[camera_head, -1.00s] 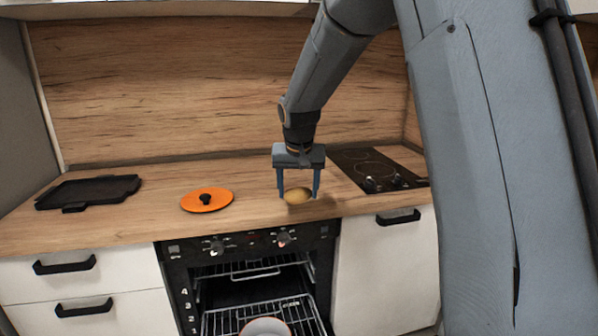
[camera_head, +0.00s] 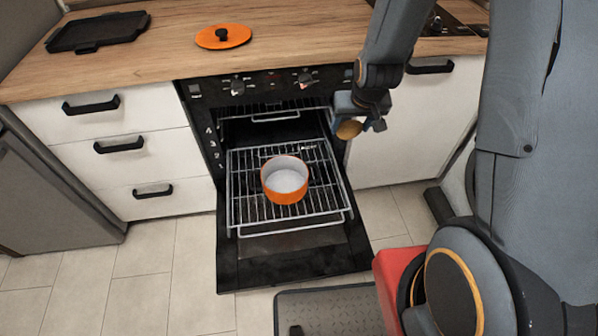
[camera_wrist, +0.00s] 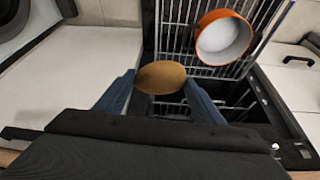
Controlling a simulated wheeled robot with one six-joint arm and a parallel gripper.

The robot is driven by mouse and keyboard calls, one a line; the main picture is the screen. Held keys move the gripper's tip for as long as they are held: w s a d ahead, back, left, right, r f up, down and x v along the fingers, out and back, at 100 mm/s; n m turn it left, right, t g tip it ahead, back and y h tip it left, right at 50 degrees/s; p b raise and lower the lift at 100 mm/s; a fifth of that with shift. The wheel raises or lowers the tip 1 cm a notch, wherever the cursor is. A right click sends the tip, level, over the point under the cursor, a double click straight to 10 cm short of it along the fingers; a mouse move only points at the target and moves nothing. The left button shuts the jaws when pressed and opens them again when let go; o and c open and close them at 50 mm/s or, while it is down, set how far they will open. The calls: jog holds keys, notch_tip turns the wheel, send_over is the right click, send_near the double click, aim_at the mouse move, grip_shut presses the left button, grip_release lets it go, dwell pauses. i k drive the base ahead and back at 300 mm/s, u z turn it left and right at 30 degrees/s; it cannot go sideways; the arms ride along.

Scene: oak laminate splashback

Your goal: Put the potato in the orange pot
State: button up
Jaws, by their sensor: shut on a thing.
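The brown potato (camera_head: 349,129) is held between the fingers of my gripper (camera_head: 358,126), beside the right edge of the open oven. In the wrist view the potato (camera_wrist: 161,77) sits between the two blue-grey fingers of my gripper (camera_wrist: 160,88). The orange pot (camera_head: 287,192), white inside and without a lid on it, stands on the pulled-out oven rack, lower and to the left of my gripper. The pot also shows at the upper right of the wrist view (camera_wrist: 200,44). It looks empty.
The oven rack (camera_head: 240,205) extends over the lowered black oven door (camera_head: 290,268). An orange lid (camera_head: 240,41) and a black tray (camera_head: 97,31) lie on the wooden counter (camera_head: 165,55). White cabinets (camera_head: 405,130) flank the oven.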

aim_at(285, 186)
jog(key=z, duration=1.55)
jog(key=k, duration=0.6)
jog(key=u, duration=1.7)
